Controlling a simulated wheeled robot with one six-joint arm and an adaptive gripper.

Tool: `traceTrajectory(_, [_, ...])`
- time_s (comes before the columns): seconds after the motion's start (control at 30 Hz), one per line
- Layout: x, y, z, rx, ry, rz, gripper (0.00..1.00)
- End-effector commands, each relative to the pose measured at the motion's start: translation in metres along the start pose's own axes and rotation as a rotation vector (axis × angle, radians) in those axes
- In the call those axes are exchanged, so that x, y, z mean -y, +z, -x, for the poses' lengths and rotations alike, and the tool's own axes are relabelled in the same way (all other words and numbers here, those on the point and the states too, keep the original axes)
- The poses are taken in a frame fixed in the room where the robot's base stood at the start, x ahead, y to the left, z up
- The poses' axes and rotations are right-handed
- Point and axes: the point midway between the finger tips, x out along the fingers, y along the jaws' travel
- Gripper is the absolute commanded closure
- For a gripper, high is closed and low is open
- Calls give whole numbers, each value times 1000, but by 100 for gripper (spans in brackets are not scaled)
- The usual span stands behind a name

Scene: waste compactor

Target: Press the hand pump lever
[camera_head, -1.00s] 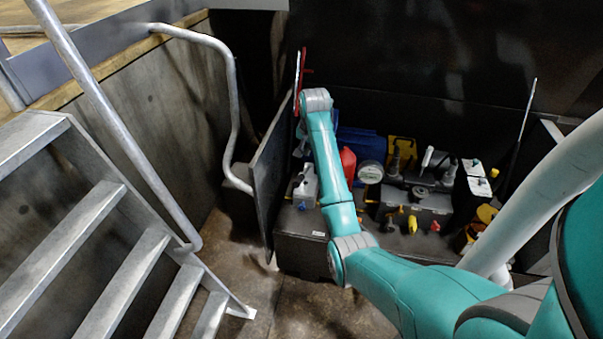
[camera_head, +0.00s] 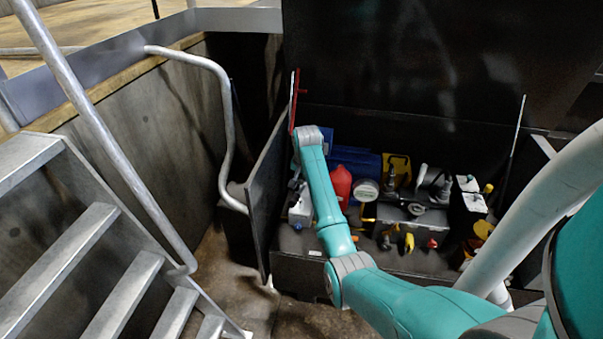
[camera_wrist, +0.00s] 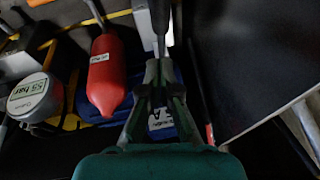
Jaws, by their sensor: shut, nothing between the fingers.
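A pale grey pump block (camera_head: 301,208) stands at the left end of the equipment, beside the open dark door; I take it for the hand pump. In the wrist view a grey rod-like part (camera_wrist: 159,22) runs from the top edge towards my fingertips. It may be the lever, but I cannot be sure. My gripper (camera_wrist: 164,68) is shut and empty, with its tips at or just above this part; contact cannot be told. In the head view my arm hides the gripper.
A red bottle (camera_head: 341,186) and a round gauge (camera_head: 366,191) stand beside my arm, with a blue motor (camera_head: 354,160) behind. The dark door (camera_head: 266,195) stands close on the left. Metal stairs (camera_head: 75,245) with handrails fill the left side.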

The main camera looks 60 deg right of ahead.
Motion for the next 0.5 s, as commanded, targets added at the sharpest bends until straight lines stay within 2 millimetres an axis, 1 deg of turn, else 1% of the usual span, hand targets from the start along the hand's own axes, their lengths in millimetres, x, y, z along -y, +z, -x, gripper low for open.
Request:
traceTrajectory(0.03, [0,0,-10,3,2,0,100])
traceTrajectory(0.13, [0,1,-28,3,2,0,100])
traceTrajectory(0.2, [0,11,-34,2,1,1,100])
traceTrajectory(0.33, [0,21,-44,2,1,1,100])
traceTrajectory(0.5, [0,28,-51,0,0,1,100])
